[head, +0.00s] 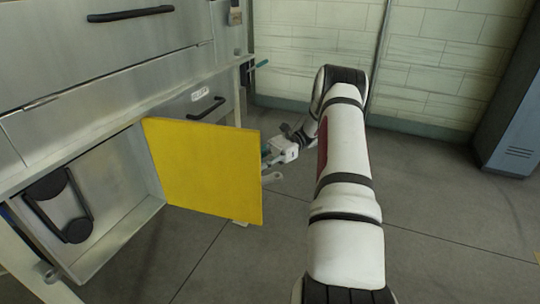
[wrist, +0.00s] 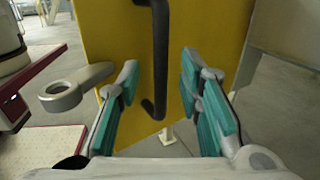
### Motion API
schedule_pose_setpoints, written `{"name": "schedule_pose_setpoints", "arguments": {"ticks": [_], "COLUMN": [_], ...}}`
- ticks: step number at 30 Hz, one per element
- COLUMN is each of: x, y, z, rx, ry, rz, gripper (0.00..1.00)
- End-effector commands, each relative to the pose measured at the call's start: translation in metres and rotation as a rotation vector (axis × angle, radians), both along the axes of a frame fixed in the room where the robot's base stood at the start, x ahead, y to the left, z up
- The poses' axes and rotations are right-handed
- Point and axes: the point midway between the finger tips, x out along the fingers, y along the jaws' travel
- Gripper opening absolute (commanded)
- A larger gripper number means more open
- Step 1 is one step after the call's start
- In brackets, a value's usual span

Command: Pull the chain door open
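The chain door is a flat yellow panel (head: 205,170). In the head view it stands swung out from a grey metal cabinet, with the compartment behind it exposed. In the wrist view the yellow panel (wrist: 108,25) fills the middle, with a black bar handle (wrist: 161,50) on it. My gripper (wrist: 159,78) is open, with its teal-padded fingers on either side of the handle's lower part and a gap visible on both sides. In the head view my gripper (head: 270,160) is at the door's right edge, partly hidden behind the panel.
A black looped object (head: 60,205) is in the open compartment at left. A grey drawer with a black handle (head: 206,108) sits behind the door. A pale block wall (head: 430,60) and a grey-blue cabinet (head: 510,110) stand beyond. Grey floor (head: 440,215) at right is clear.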

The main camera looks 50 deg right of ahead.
Motion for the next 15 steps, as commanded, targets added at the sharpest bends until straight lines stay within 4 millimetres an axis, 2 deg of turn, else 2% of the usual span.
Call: {"name": "schedule_pose_setpoints", "arguments": {"ticks": [1,6,12,15], "x": [-0.002,-0.005,-0.008,-0.007], "y": [-0.012,-0.040,-0.062,-0.066], "z": [-0.001,-0.001,-0.001,-0.001], "rx": [-0.001,0.002,0.002,0.006], "ry": [-0.001,-0.004,-0.004,-0.003], "rz": [-0.002,-0.004,-0.006,0.003], "gripper": [0.33,0.33,0.33,0.33]}}
